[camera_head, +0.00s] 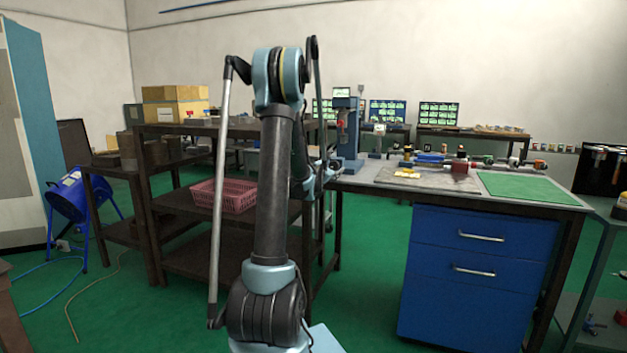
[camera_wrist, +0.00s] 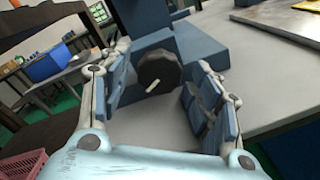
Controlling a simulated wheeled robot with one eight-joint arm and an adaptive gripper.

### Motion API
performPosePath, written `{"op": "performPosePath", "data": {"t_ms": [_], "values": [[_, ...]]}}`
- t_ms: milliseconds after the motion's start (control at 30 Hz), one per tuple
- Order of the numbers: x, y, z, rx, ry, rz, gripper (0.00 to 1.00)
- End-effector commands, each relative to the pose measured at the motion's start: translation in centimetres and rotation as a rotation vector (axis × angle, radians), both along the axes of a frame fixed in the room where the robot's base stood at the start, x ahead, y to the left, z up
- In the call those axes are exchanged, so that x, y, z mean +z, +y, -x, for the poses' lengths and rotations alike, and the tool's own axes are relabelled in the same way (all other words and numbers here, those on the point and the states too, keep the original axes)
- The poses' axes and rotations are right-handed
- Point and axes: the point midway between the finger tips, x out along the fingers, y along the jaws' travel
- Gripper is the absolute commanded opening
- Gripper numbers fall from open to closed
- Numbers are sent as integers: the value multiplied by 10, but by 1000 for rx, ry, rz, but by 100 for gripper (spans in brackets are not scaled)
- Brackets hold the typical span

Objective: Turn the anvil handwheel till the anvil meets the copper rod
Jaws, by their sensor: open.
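A dark round handwheel (camera_wrist: 158,70) with a short pale handle sits low on the blue machine (camera_wrist: 215,45) in the wrist view. My gripper (camera_wrist: 161,76) is open, one finger on each side of the wheel. The fingers look apart from the wheel's rim, but I cannot tell the depth. In the head view the blue upright machine (camera_head: 347,135) stands at the left end of the grey bench, and my gripper (camera_head: 325,172) is beside it, mostly behind my arm. I cannot make out the anvil or the copper rod.
The grey bench (camera_head: 375,180) carries a green mat (camera_head: 520,188) and several small tools at its back. Blue drawers (camera_head: 478,270) stand below it. A dark shelf unit with a pink basket (camera_head: 224,195) is to the left. Green floor is open in front.

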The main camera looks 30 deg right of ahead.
Motion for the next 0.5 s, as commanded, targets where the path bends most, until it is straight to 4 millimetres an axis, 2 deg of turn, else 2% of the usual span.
{"op": "performPosePath", "data": {"t_ms": [400,500], "values": [[-1,1,-2,4,371,316,59],[-1,16,8,5,374,318,59]]}}
